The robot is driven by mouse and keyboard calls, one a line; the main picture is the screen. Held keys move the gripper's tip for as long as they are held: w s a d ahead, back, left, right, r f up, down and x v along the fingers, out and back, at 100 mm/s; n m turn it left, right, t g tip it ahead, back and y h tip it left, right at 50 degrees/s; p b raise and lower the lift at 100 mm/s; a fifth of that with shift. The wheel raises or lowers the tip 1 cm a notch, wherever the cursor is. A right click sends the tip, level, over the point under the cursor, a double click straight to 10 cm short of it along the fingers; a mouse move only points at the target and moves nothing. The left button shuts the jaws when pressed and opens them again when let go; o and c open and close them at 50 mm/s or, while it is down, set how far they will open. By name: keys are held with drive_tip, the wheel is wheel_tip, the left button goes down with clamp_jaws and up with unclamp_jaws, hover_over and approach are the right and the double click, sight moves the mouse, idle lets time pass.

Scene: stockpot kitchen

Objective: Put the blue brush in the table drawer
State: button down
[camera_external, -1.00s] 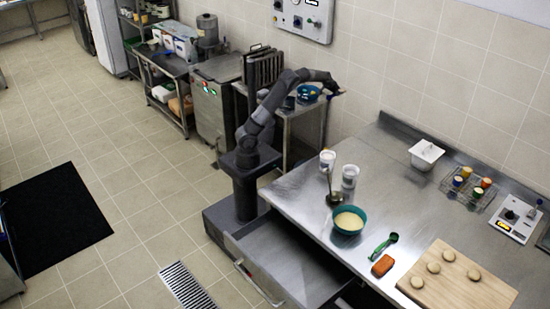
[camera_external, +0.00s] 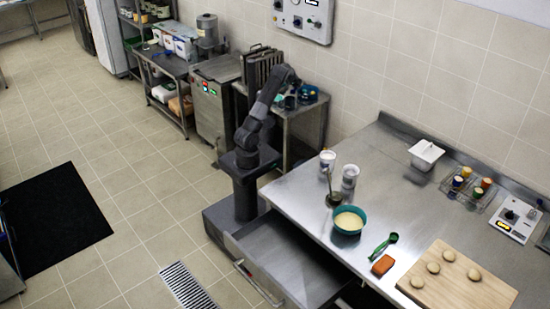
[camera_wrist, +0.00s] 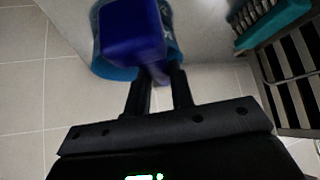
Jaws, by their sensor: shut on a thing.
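The blue brush shows as a blurred dark blue block (camera_wrist: 132,32) in the wrist view, at the ends of my fingers. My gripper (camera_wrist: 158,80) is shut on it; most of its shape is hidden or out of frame. In the external view my gripper (camera_external: 290,101) is at the small side table by the wall, beside a blue container (camera_external: 308,95). The brush is too small to make out there. The table drawer (camera_external: 278,262) is pulled out below the left end of the long steel table, and its visible inside looks empty.
Upright dark racks (camera_external: 262,68) stand close behind my arm.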

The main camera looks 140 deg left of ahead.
drive_tip(key=s+f, duration=0.1)
drive_tip(key=s, duration=0.1)
drive_tip(key=s+f, duration=0.1)
drive_tip(key=s, duration=0.1)
drive_tip(key=s+f, duration=0.2)
drive_tip(key=s, duration=0.1)
drive_tip(key=shift+a+f, duration=0.1)
drive_tip(key=shift+a, duration=0.25)
drive_tip(key=shift+f, duration=2.05)
drive_tip(key=c, duration=1.3)
unclamp_jaws()
drive_tip(key=shift+f, duration=0.1)
drive_tip(key=shift+o, duration=0.2)
drive_tip(key=shift+r, duration=0.25)
drive_tip(key=v, duration=1.2)
drive_tip(key=shift+f, duration=0.1)
